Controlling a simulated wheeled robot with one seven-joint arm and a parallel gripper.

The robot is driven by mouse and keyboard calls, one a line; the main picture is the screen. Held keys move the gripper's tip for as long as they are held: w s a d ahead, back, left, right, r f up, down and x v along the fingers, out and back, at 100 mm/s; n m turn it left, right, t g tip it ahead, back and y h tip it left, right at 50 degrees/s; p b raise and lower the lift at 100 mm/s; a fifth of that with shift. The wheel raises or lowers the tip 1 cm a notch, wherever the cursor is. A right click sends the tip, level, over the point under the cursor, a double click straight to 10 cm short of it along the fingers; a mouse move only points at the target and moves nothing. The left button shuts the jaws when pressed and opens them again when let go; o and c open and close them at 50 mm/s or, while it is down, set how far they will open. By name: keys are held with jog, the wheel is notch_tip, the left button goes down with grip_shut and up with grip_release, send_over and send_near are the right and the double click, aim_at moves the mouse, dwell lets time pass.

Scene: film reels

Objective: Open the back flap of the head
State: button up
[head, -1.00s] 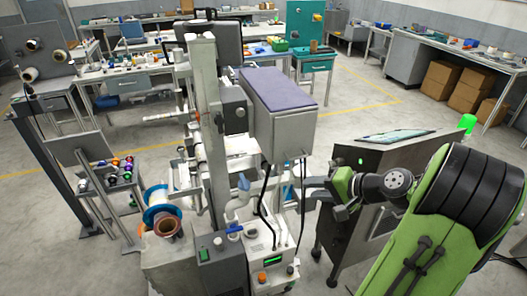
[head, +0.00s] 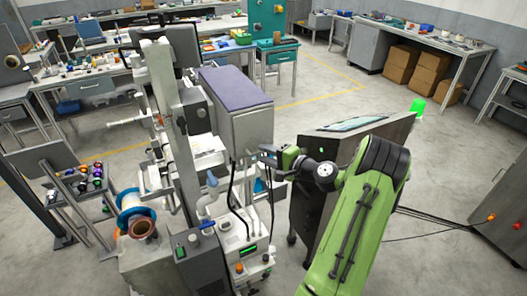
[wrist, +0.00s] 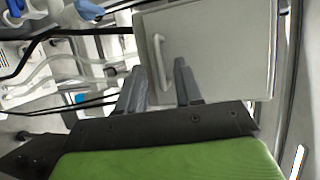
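The head is a grey box with a purple top (head: 236,88) on the machine in the middle of the head view. In the wrist view its flap, a flat grey panel (wrist: 222,55) with a pale bar handle (wrist: 159,62), fills the upper middle. My gripper (wrist: 159,68) is open, its two dark fingers apart in front of the panel. The handle shows in the gap between the fingers, and I see no grip on it. The flap looks closed. In the head view my gripper (head: 262,152) is by the box's lower right edge; the handle is hidden there.
A dark cabinet with a slanted screen (head: 352,124) stands right of the machine, close to my arm. Black cables (head: 233,195) hang below the box. A blue-rimmed reel (head: 134,205) is at lower left. Open floor lies at the right.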

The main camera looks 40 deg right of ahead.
jog(key=shift+x, duration=0.8)
jog(key=shift+c, duration=0.3)
grip_shut()
dwell(0.5)
